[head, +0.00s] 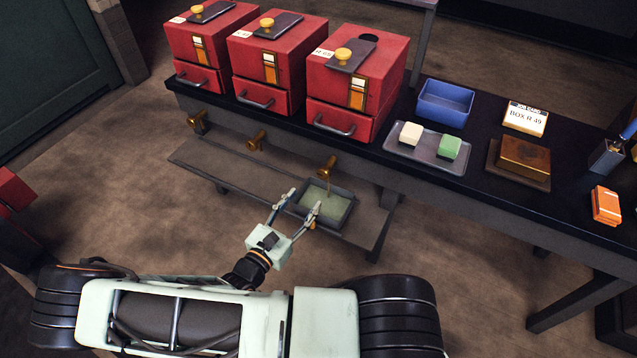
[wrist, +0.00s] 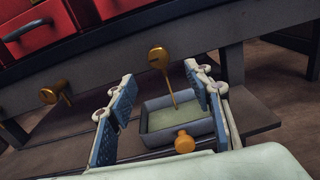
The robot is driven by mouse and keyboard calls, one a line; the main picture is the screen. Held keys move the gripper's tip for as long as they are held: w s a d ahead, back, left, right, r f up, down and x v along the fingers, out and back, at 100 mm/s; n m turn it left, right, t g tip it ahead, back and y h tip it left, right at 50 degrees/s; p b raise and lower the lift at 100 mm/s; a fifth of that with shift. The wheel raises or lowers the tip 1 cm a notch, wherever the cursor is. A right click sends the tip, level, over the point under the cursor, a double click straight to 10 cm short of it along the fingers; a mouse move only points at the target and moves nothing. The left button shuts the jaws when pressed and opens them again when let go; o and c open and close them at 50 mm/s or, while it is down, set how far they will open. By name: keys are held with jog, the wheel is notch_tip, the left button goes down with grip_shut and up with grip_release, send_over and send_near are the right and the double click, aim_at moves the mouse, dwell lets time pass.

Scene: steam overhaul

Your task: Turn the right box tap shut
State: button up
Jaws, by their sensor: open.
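The right box tap (head: 326,167) is a brass tap under the bench edge, below the right red box (head: 356,85). A thin stream runs from it into a grey pan (head: 350,212) holding pale green liquid. The tap also shows in the wrist view (wrist: 158,58), with its round end upward. My gripper (head: 303,200) is open and empty, in front of and below the tap, with its fingers over the pan area. In the wrist view the tap and stream show between the open fingers (wrist: 160,76), beyond the tips. I see no contact with the tap.
The middle tap (head: 256,140) and left tap (head: 198,120) hang along the same edge. A low shelf (head: 225,172) carries the pan. A brass knob (wrist: 185,141) sits at the pan's near side. The bench top (head: 440,185) overhangs above.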

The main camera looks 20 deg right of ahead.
aim_at(323, 176)
jog(key=shift+n+t, duration=0.3)
jog(key=shift+n, duration=0.2)
jog(key=x, duration=0.3)
jog(key=b+x, duration=0.1)
jog(key=x, duration=0.3)
jog(key=f+b+x, duration=0.1)
jog(key=x, duration=0.3)
jog(key=shift+c, duration=0.7)
jog(key=c, duration=1)
